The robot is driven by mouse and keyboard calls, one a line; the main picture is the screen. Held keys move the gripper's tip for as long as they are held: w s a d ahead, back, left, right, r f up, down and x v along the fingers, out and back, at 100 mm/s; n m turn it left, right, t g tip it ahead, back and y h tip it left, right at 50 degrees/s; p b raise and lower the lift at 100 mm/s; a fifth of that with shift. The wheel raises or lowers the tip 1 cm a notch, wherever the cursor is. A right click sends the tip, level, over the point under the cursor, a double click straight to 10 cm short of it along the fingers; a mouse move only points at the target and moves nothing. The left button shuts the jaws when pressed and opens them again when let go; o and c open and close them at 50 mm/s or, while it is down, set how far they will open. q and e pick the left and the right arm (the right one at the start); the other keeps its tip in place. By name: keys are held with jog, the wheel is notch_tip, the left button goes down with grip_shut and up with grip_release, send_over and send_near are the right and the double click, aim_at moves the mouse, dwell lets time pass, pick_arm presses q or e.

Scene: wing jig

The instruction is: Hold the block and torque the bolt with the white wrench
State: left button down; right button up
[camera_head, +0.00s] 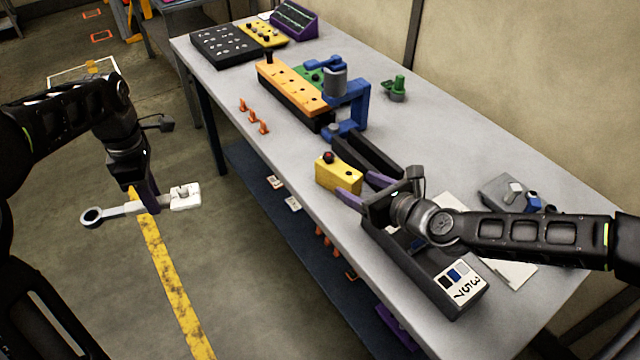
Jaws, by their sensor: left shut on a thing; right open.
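The white wrench (185,198) has a white handle and a grey ring end at the left. My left gripper (150,205) is shut on its middle and holds it above the floor, left of the table. The yellow block (336,177) stands near the table's front edge, with a dark red bolt-like piece (328,158) on top. My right gripper (354,184) is open, its purple fingers on either side of the block's right end. I cannot tell whether they touch it.
On the grey table (425,130) stand an orange-topped rack (290,85), a blue clamp-like fixture (352,105) and a green part (395,88). A dark bin (425,275) lies beneath my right wrist. Small orange hooks (253,117) stand near the front edge.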

aim_at(330, 172)
jog(key=shift+w+a+f, duration=0.1)
jog(key=shift+w, duration=0.05)
jog(key=x, duration=1.1)
jog(key=shift+w+a+f, duration=0.15)
jog(key=shift+w+a, duration=0.05)
jog(key=shift+a, duration=0.05)
jog(key=shift+c, duration=0.4)
grip_shut()
dwell(0.5)
jog(key=c, duration=1.4)
grip_release()
jog(key=shift+o, duration=0.4)
grip_release()
